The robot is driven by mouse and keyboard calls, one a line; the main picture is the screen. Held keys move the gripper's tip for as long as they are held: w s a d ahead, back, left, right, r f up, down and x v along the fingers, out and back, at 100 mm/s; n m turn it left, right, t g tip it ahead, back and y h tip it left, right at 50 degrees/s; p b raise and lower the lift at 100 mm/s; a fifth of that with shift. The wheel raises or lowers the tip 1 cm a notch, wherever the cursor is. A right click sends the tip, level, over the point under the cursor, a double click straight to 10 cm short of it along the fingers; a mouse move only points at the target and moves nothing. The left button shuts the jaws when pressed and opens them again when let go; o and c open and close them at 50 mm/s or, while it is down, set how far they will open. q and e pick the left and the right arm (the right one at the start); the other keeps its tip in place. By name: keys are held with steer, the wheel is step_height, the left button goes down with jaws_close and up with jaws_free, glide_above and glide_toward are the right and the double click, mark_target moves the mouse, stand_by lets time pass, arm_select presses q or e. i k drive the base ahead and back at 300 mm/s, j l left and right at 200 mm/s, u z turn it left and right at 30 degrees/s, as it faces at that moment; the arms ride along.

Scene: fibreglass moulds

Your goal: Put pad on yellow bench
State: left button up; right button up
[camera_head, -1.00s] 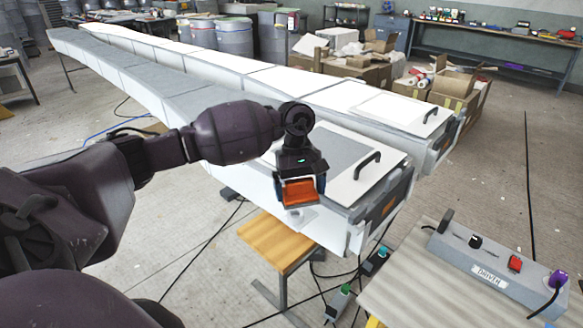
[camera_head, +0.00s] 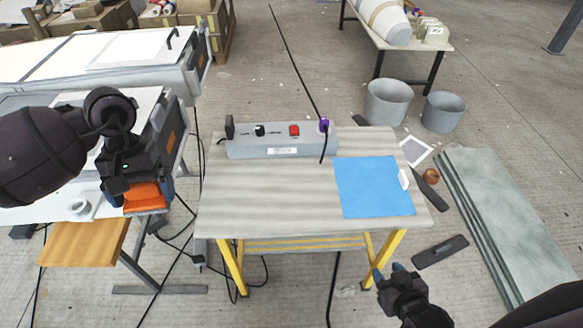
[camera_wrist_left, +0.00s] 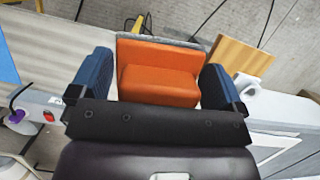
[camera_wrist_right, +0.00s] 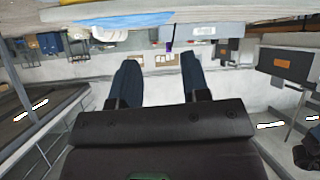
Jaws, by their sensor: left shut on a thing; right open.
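The orange pad (camera_head: 147,197) is between the blue fingers of my left gripper (camera_head: 144,199), which is shut on it. The left wrist view shows the pad (camera_wrist_left: 160,80) with a finger on either side. The pad is in the air, left of the yellow bench (camera_head: 270,195), beside the white mould. The bench has a pale wooden top and yellow legs. My right gripper (camera_head: 389,271) is open and empty, low in front of the bench's right part. The right wrist view shows nothing between its fingers (camera_wrist_right: 160,78).
On the bench stand a grey switch box (camera_head: 280,141) at the back and a blue sheet (camera_head: 372,187) with a small white object at right. The bench's front left is bare. A small wooden stool (camera_head: 85,244) is at left. Grey boards (camera_head: 500,215) lie at right.

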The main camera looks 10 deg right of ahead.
mark_target(221, 199)
steer(key=i+l, duration=0.1)
steer(key=l, duration=0.5)
steer(key=l+z, duration=0.1)
steer(key=l, duration=0.55)
steer(key=i, duration=0.05)
